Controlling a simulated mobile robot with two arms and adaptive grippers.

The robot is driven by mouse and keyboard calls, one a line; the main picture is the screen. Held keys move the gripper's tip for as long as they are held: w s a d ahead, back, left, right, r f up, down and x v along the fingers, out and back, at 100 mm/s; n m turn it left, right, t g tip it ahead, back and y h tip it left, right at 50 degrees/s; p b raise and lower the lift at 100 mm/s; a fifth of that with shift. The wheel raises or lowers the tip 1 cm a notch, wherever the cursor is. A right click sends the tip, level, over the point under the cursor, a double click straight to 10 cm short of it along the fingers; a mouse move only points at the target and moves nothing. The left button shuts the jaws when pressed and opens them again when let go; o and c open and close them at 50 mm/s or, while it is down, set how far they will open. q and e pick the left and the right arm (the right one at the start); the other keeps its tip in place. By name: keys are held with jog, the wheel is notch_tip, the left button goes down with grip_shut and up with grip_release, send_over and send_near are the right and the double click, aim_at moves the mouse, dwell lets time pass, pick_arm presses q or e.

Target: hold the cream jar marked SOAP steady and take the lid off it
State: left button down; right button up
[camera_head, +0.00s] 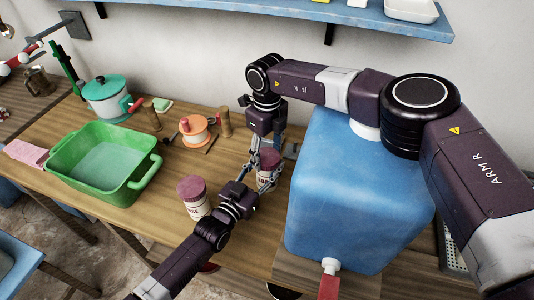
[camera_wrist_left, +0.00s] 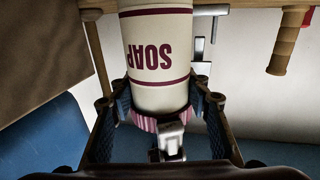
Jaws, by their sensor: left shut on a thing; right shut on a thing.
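The cream jar marked SOAP (camera_head: 264,174) stands on the wooden table between my grippers, left of the blue tank. In the left wrist view the jar (camera_wrist_left: 158,55) appears upside down, its lettering inverted. My left gripper (camera_head: 262,183) is shut around the jar's side, one finger on each side. Its dark-red lid (camera_head: 269,157) is at the jar's mouth; its ribbed rim (camera_wrist_left: 146,120) shows pink in the left wrist view. My right gripper (camera_head: 270,152) comes from above and is shut on the lid. I cannot tell whether there is a gap under the lid.
A similar cream jar with a dark-red lid (camera_head: 191,190) stands just left of my left gripper. A large blue tank (camera_head: 340,200) with a red tap is close on the right. A green basin (camera_head: 75,185), a teal-lidded pot (camera_head: 106,100) and an orange-and-white reel (camera_head: 194,130) stand left.

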jog(key=shift+n, duration=0.8)
jog(key=o, duration=1.3)
